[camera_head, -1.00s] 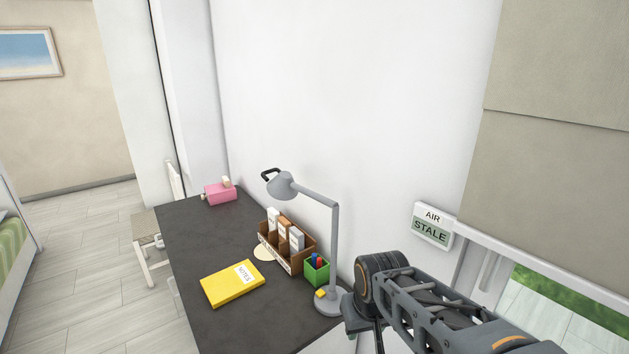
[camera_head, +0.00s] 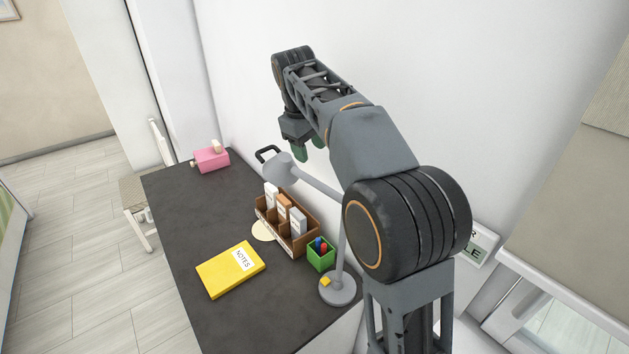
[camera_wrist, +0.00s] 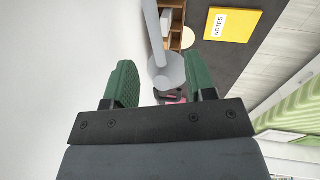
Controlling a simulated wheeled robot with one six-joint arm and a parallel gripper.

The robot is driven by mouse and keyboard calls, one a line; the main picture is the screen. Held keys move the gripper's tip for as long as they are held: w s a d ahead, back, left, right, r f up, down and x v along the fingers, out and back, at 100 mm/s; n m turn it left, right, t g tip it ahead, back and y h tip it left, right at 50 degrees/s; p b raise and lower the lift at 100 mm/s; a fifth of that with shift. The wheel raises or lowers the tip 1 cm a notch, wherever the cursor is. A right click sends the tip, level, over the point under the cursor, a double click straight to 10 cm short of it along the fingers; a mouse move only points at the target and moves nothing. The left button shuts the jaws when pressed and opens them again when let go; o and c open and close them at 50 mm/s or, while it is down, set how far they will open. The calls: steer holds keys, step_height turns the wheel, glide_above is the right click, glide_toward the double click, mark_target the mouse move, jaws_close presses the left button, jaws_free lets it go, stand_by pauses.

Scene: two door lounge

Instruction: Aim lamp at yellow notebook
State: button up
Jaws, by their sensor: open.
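The grey desk lamp (camera_head: 282,170) stands on the dark desk, its round base (camera_head: 340,289) near the wall-side corner. A black handle loop (camera_head: 267,154) sticks out from its head. The yellow notebook (camera_head: 228,272), labelled NOTES, lies flat on the desk, left of the base; it also shows in the wrist view (camera_wrist: 234,25). My gripper (camera_head: 308,153) is above the desk, close to the lamp head in the picture, with green fingers apart. In the wrist view the lamp head (camera_wrist: 166,72) appears between the fingers, beyond them; nothing is held. My arm hides part of the lamp's stem.
A pink box (camera_head: 211,159) sits at the desk's far end. The white wall runs close behind the lamp. The desk's left side is mostly clear.

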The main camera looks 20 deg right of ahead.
mark_target(322, 185)
steer(key=x, duration=0.4)
steer(key=d+x, duration=0.1)
steer(key=x, duration=0.8)
steer(key=shift+d, duration=0.2)
steer(key=shift+c, duration=0.4)
jaws_close()
